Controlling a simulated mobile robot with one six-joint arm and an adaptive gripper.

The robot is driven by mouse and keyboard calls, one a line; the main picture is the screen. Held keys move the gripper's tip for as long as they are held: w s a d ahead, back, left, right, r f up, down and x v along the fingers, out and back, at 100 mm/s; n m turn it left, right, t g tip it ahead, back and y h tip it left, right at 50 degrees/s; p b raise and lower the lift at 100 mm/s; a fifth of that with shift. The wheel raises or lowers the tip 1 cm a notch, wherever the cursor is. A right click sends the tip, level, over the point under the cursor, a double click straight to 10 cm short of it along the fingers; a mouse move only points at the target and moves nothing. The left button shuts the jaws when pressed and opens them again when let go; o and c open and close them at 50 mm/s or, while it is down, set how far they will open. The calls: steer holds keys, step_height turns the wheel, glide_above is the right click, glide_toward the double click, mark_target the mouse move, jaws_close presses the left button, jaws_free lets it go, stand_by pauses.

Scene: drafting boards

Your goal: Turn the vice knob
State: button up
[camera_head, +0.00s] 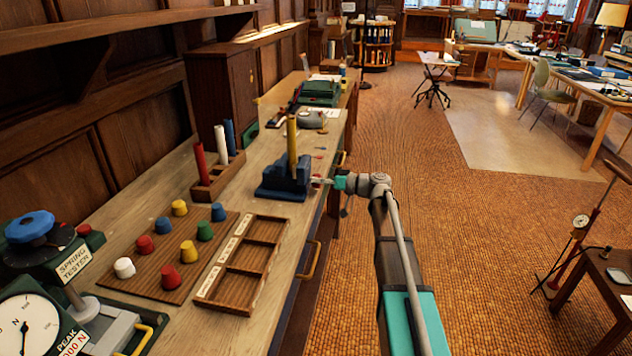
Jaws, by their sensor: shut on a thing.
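A dark blue vice (283,179) stands near the right edge of the wooden workbench. An upright yellow rod (291,138) rises from its jaws. The vice knob (316,181), small and reddish, is on the right side of the vice, at the bench edge. My gripper (321,181) reaches it from the right, over the floor side, and is shut on it. The fingers are small in view and hide much of the knob, so its turn angle cannot be told.
A rack (217,175) with red, white and blue rods stands left of the vice. A board (168,256) with several coloured knobs and an empty divided wooden tray (212,299) lie nearer. A spring tester (48,262) fills the near left.

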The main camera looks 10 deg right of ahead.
steer(key=m, duration=0.4)
steer(key=shift+w+d+m, duration=0.1)
steer(key=shift+w+m, duration=0.1)
steer(key=shift+m, duration=0.2)
steer(key=m, duration=0.4)
steer(key=shift+m, duration=0.3)
steer(key=m, duration=0.4)
steer(key=shift+m, duration=0.3)
steer(key=m, duration=1.3)
steer(key=shift+m, duration=0.3)
steer(key=m, duration=0.9)
steer(key=shift+m, duration=0.3)
